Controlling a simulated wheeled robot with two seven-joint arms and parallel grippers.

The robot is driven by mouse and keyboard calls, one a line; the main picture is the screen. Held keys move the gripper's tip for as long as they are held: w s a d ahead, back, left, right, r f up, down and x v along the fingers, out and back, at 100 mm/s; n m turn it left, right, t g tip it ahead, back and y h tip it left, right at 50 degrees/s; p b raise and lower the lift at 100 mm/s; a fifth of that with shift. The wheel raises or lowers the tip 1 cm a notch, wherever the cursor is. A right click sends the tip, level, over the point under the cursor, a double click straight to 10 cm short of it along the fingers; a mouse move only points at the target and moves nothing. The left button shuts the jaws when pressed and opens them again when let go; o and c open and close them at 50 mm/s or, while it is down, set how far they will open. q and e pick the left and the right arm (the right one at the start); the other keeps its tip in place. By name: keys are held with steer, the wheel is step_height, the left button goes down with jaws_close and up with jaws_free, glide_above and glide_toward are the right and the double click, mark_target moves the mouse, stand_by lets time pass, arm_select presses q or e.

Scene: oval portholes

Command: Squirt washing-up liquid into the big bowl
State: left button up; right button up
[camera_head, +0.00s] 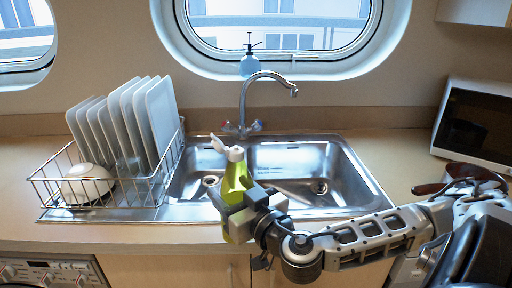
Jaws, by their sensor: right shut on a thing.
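My right gripper (243,203) comes in from the right and is shut on a green washing-up liquid bottle (235,178). The bottle is close to upright. Its white cap (235,153) has the lid (217,143) flipped open to the left. In the picture the bottle overlaps the sink's front rim, near the divider between the two bowls; its exact height and depth are hard to tell. The big sink bowl (295,160) is on the right, bare metal with a drain (319,187). The small sink bowl (190,185) is on the left, partly hidden by the bottle. My left gripper is not in view.
A curved tap (245,100) stands behind the sink divider. A wire rack (130,190) with several plates (125,115) and a white bowl (85,182) is at left. A blue soap dispenser (250,65) is on the sill. A microwave (475,125) stands at right.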

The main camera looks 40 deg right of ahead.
steer(key=s+a+f+y, duration=0.1)
steer(key=a+f, duration=0.2)
steer(key=a, duration=0.3)
steer(key=s+a+f+n+y, duration=0.1)
steer(key=s+a+f, duration=0.1)
steer(key=a, duration=0.4)
steer(key=shift+s+f+y, duration=0.2)
steer(key=shift+f+y, duration=0.1)
steer(key=shift+f, duration=0.2)
